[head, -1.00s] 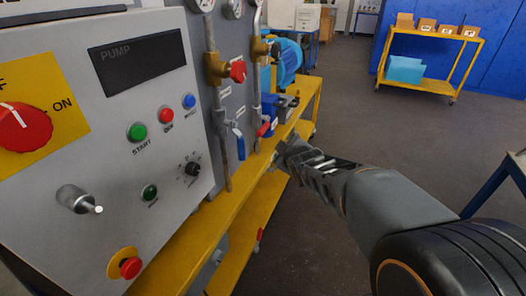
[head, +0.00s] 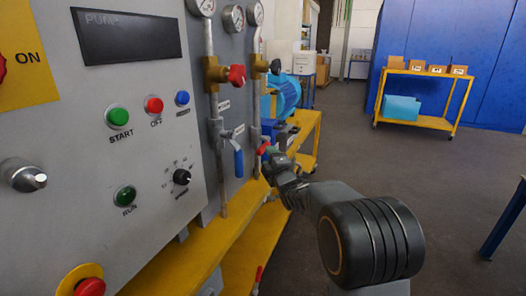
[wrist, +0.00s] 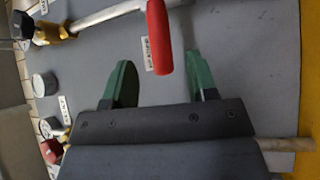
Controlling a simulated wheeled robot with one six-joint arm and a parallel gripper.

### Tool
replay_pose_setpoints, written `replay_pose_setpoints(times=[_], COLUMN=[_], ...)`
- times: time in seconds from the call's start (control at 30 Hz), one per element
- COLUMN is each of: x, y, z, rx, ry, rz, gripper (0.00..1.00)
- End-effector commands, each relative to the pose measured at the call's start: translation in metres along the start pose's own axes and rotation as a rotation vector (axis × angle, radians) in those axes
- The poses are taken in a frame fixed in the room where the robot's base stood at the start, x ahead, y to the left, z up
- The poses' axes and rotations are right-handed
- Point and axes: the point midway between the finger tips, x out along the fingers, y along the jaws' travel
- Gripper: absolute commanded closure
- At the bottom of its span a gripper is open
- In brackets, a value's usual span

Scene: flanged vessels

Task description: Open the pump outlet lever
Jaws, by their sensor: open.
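A red lever handle (head: 264,147) sits on the farther pipe of the grey panel. In the wrist view the red handle (wrist: 158,38) hangs between and just beyond the tips of my gripper's green fingers (wrist: 159,72). The fingers are apart and do not visibly touch it. In the head view my gripper (head: 274,158) is right by this lever, and its fingers are partly hidden. A blue lever handle (head: 239,162) points down on the nearer pipe. The small labels beside the levers are too small to read, so I cannot tell which is the pump outlet.
A control panel (head: 120,200) with buttons and knobs fills the left. A red valve knob (head: 236,75) and a black one (head: 275,67) sit above the levers. A yellow bench (head: 190,262) runs below. The floor (head: 430,180) to the right is mostly clear.

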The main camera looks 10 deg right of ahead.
Motion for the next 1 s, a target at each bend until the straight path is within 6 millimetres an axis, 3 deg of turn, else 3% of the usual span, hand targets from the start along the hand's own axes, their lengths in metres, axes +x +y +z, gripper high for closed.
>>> replay_pose_setpoints(times=[0.2,0.4,0.87,1.0], x=[0.037,0.055,0.063,0.063], y=[-0.001,0.000,0.000,0.000], z=[0.000,0.000,0.000,0.000], rx=[0.001,0.001,0.001,0.001], ry=[0.000,0.000,-0.001,-0.001], rz=[0.000,0.000,-0.001,-0.001], gripper=[0.47,0.47,0.47,0.59])
